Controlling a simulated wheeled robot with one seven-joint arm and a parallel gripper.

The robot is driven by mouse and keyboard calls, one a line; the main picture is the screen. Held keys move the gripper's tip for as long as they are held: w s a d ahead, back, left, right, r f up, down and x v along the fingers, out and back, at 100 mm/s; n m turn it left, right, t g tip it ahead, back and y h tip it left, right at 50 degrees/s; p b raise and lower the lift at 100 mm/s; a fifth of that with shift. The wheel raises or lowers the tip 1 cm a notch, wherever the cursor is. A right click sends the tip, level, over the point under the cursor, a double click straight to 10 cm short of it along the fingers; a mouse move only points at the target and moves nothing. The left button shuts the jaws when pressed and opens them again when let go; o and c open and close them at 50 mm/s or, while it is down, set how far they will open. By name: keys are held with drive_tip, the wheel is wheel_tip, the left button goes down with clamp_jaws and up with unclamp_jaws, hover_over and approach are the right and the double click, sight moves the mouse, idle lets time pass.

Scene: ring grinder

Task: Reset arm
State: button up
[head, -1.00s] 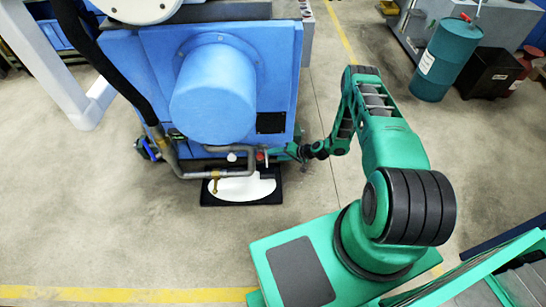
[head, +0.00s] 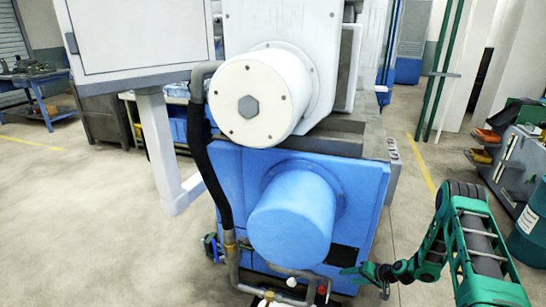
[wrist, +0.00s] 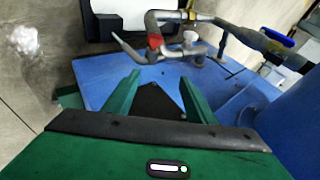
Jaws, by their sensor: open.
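My green arm (head: 470,245) reaches in from the right in the head view. My gripper (head: 347,271) is at the lower right front of the blue grinder housing (head: 240,180), close to the pipework. In the wrist view my gripper (wrist: 158,80) is open, with its two green fingers apart and nothing between them. Beyond the fingers are the blue housing (wrist: 92,72), a dark plate (wrist: 155,102) and the grey pipe (wrist: 228,25). A red valve part (wrist: 155,41) and a white knob (wrist: 190,36) sit on the pipes. I cannot tell whether a fingertip touches the housing.
The grinder's white drum (head: 255,98) and a grey-white cabinet (head: 135,40) stand above and left. A teal barrel (head: 530,230) and grey bench (head: 520,165) are at the right. Open floor (head: 90,210) lies left of the grinder.

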drive_tip(key=s+d+r+n+g+h, duration=0.1)
drive_tip(key=d+r, duration=0.2)
drive_tip(key=r, duration=0.7)
drive_tip(key=s+d+r+n+g+h, duration=0.1)
drive_tip(key=d+r, duration=0.2)
drive_tip(key=r, duration=0.7)
drive_tip(key=s+d+r+g+h, duration=0.1)
drive_tip(key=s+d+r, duration=0.1)
drive_tip(key=s+r, duration=0.45)
drive_tip(key=s+d+r+g+h, duration=0.1)
drive_tip(key=s+r+h, duration=0.15)
drive_tip(key=r, duration=0.75)
drive_tip(key=s+r+m+g, duration=0.1)
drive_tip(key=s+r+m, duration=0.1)
drive_tip(key=s+r, duration=1.3)
drive_tip(key=s+a+r+m, duration=0.1)
drive_tip(key=s, duration=0.9)
drive_tip(key=s+a+r+m+g, duration=0.1)
drive_tip(key=s, duration=0.9)
drive_tip(key=shift+a+r+h, duration=0.25)
drive_tip(key=shift+a+h, duration=0.1)
drive_tip(key=shift+w, duration=0.2)
